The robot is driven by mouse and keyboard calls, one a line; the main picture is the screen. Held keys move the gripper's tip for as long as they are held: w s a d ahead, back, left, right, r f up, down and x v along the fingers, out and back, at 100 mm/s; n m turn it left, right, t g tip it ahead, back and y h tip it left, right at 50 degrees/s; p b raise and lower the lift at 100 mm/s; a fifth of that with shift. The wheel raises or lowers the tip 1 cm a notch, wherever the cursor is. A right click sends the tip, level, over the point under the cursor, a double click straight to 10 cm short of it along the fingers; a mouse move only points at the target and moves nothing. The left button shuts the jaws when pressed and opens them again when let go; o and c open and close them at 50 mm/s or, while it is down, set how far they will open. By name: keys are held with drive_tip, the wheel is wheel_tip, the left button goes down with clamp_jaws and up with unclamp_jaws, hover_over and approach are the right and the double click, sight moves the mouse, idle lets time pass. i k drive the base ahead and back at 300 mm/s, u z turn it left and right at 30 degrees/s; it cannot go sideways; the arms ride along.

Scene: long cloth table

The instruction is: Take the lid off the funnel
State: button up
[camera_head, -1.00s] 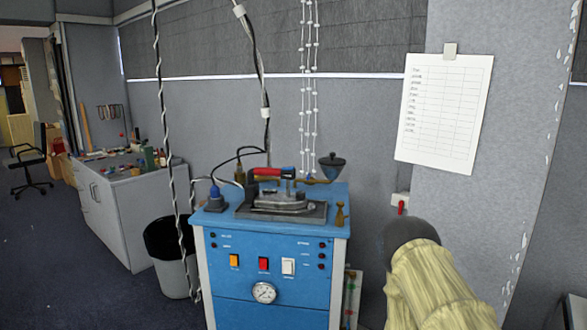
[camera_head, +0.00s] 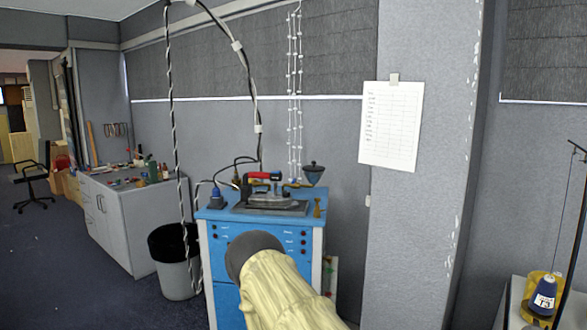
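A small dark funnel (camera_head: 313,176) stands at the back right of the blue steam station. A dark cap with a small knob, which looks like its lid (camera_head: 313,165), sits on top of it. A pale yellow, cloth-like sleeve with a dark rounded end, which looks like part of my arm, reaches up from the bottom in front of the station. My gripper's fingers do not show. The arm is in front of the station and well apart from the funnel.
The blue station (camera_head: 216,233) carries an iron (camera_head: 268,198) with a red handle. Cables hang to its left. A bin (camera_head: 175,278) and a grey cabinet (camera_head: 138,220) stand left. A pillar with a paper sheet (camera_head: 391,125) is right. A table with a thread cone (camera_head: 543,295) is at far right.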

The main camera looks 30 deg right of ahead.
sight(313, 168)
drive_tip(key=u, duration=0.15)
drive_tip(key=i, duration=0.9)
drive_tip(key=z, duration=0.75)
drive_tip(key=i, duration=0.7)
drive_tip(key=z, duration=0.6)
